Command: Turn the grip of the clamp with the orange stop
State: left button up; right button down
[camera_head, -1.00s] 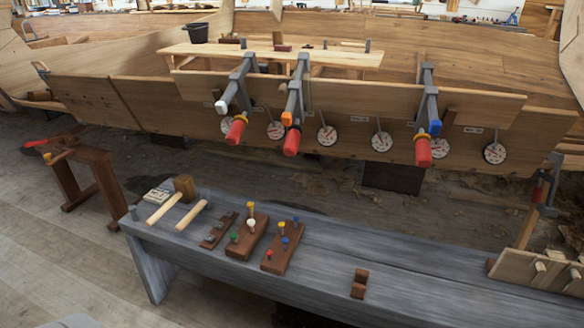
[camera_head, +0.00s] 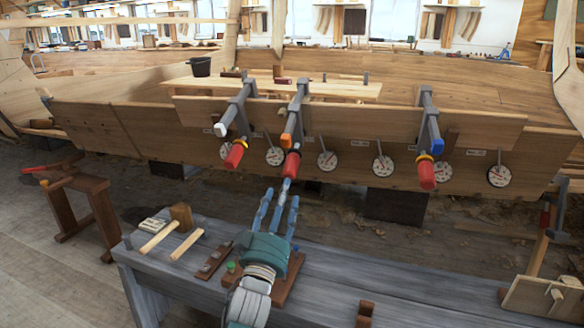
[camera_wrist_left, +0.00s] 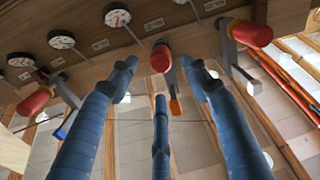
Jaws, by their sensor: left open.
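The clamp with the orange stop (camera_head: 287,139) is the middle one of three on the plank edge in the head view. Its red grip (camera_head: 291,164) hangs low, tilted toward me. The same grip (camera_wrist_left: 160,59) and orange stop (camera_wrist_left: 175,107) show in the left wrist view. My left gripper (camera_head: 281,193) is open and empty, its blue fingers pointing up at this grip from just below. In the left wrist view the grip shows between the fingertips, and the fingers do not appear closed on it. My right gripper is not in view.
A clamp with a white stop (camera_head: 220,129) is on the left, and one with a blue stop (camera_head: 437,146) is on the right. Several round dials (camera_head: 327,160) line the hull plank.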

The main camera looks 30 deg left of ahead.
aim_at(292, 167)
pick_arm(q)
jog(key=x, duration=1)
jog(key=shift+w+r+b, duration=0.1)
jog(key=shift+w+b, duration=0.15)
jog(key=shift+b, duration=0.15)
jog(key=c, duration=1.1)
